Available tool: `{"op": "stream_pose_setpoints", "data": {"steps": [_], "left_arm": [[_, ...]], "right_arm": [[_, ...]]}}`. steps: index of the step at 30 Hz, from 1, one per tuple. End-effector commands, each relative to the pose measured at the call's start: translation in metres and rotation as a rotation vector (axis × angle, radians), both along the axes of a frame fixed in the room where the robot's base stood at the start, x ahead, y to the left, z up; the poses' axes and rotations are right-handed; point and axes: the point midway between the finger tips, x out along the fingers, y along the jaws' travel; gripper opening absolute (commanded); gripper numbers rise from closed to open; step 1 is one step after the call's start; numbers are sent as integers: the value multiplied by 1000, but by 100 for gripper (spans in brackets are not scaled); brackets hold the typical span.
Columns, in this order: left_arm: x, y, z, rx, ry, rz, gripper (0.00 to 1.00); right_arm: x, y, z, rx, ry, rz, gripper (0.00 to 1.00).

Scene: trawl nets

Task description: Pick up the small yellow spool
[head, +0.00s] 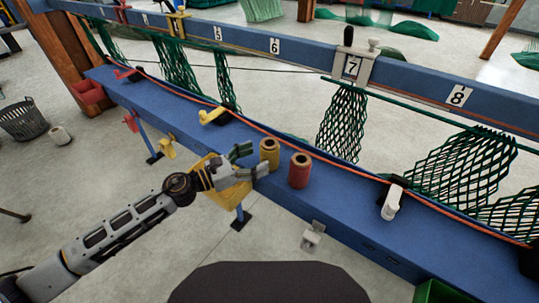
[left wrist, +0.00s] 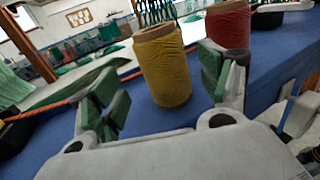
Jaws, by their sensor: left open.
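In the left wrist view the yellow spool (left wrist: 162,66) stands ahead of and between the green-padded fingers. My left gripper (head: 250,160) is open beside the yellow spool, and its fingers also show in the left wrist view (left wrist: 160,92). The spool looks free of the fingers, and I cannot tell if either touches it. The red spool (left wrist: 229,27) is behind the right finger in that view. My right gripper is not in view.
The blue bench (head: 345,215) runs diagonally under a numbered blue rail (head: 245,42). Green netting (head: 342,122) hangs behind it, and an orange rope (head: 345,168) runs along the back edge. A white clamp (head: 392,200) and a yellow one (head: 213,116) are on the bench.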

Motion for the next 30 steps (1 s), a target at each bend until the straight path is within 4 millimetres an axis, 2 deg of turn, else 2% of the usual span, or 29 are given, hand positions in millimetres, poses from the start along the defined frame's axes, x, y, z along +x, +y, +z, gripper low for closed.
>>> {"op": "stream_pose_setpoints", "data": {"steps": [12, 21, 30], "left_arm": [[10, -26, 9, 0, -2, 0, 78], [20, -42, 7, 0, 0, 0, 78], [20, -43, 6, 0, 0, 0, 78]], "right_arm": [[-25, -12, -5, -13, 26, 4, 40], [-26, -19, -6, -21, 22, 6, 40], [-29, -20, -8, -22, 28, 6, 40]]}}
